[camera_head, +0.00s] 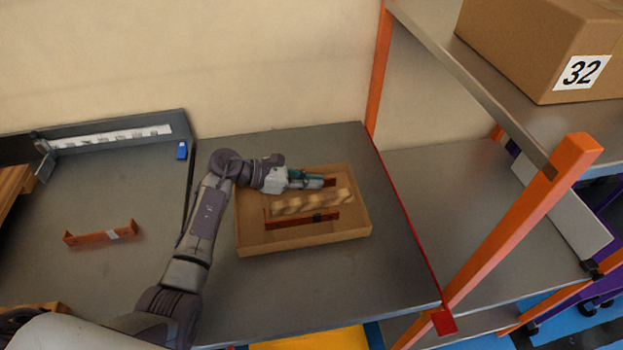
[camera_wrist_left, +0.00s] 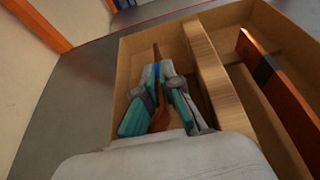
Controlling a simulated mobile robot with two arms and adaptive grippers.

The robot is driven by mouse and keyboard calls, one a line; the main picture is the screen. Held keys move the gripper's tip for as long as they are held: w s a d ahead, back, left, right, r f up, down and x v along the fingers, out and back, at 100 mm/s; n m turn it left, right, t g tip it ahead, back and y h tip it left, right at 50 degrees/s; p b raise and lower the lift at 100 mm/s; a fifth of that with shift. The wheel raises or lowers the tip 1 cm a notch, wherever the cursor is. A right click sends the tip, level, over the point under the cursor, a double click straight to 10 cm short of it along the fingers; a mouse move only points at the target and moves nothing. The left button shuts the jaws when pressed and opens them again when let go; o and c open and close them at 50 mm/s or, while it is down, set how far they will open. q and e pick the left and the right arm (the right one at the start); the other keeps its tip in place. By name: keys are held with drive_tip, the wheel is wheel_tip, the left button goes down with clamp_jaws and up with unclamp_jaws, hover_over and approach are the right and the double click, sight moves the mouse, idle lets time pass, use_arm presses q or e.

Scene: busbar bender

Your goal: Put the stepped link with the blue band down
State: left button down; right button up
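My left gripper (camera_head: 322,182) is down at the far compartment of a cardboard-coloured tray (camera_head: 300,243). In the left wrist view the teal fingers (camera_wrist_left: 155,88) stand on both sides of a copper-coloured stepped link (camera_wrist_left: 156,54) and appear shut on it. A blue band (camera_wrist_left: 157,70) shows between the fingertips. The link is inside the tray walls; whether it touches the floor is hidden. A second copper link with a dark band (camera_head: 280,222) lies in the near compartment, beyond the wavy divider (camera_head: 310,203). My right gripper is not in view.
A copper link with a white band (camera_head: 84,239) lies on the table to the left. A small blue object (camera_head: 182,150) stands near the back ledge. The table right of the tray is clear. An orange-post rack (camera_head: 520,240) with box 32 (camera_head: 540,50) stands at right.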

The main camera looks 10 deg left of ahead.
use_arm(q)
drive_tip(key=c, duration=1.8)
unclamp_jaws()
drive_tip(key=shift+f, duration=0.1)
drive_tip(key=o, duration=0.5)
